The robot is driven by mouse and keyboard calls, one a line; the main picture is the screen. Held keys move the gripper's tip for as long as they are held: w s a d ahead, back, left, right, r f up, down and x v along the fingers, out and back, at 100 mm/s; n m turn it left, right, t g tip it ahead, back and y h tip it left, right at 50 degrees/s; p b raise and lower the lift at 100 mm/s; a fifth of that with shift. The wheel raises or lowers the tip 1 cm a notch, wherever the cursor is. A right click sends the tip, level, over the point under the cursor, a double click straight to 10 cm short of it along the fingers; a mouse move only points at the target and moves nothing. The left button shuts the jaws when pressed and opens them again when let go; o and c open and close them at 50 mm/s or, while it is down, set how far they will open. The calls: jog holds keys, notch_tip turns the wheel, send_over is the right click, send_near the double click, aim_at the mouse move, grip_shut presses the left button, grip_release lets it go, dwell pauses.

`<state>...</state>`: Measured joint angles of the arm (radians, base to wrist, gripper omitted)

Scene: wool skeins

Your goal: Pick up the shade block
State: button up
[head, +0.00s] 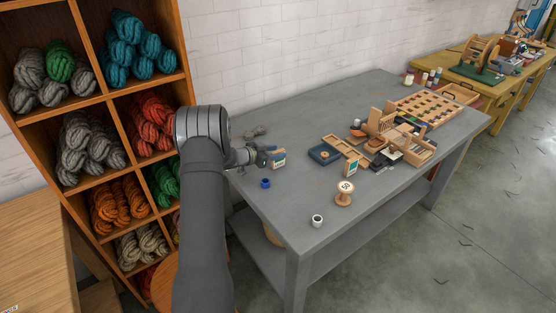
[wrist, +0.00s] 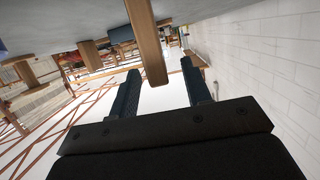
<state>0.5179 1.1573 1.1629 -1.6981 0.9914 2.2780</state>
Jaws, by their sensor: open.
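Two small wooden blocks with teal-and-white faces stand on the grey table (head: 300,215). One shade block (head: 279,161) is right at the tips of my gripper (head: 268,152); the other block (head: 351,168) stands farther right, beside a blue tray. In the wrist view, a wooden block (wrist: 147,40) reaches down between the two dark fingers of my gripper (wrist: 160,68). The fingers are apart, with a visible gap on the block's right; contact on the left is unclear. The block's face is not visible there.
A blue tray (head: 324,153), a round wooden spool piece (head: 345,193), a white cup (head: 317,221) and a blue cup (head: 265,183) stand nearby. Wooden racks (head: 400,140) crowd the right. Wool shelves (head: 90,130) stand left. The table's front left is mostly clear.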

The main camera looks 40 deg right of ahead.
jog(key=shift+c, duration=0.4)
grip_shut()
jog(key=shift+r, duration=0.5)
jog(key=s+d+r, duration=0.3)
jog(key=s+r, duration=0.7)
jog(key=s, duration=0.1)
jog(key=shift+d, duration=0.2)
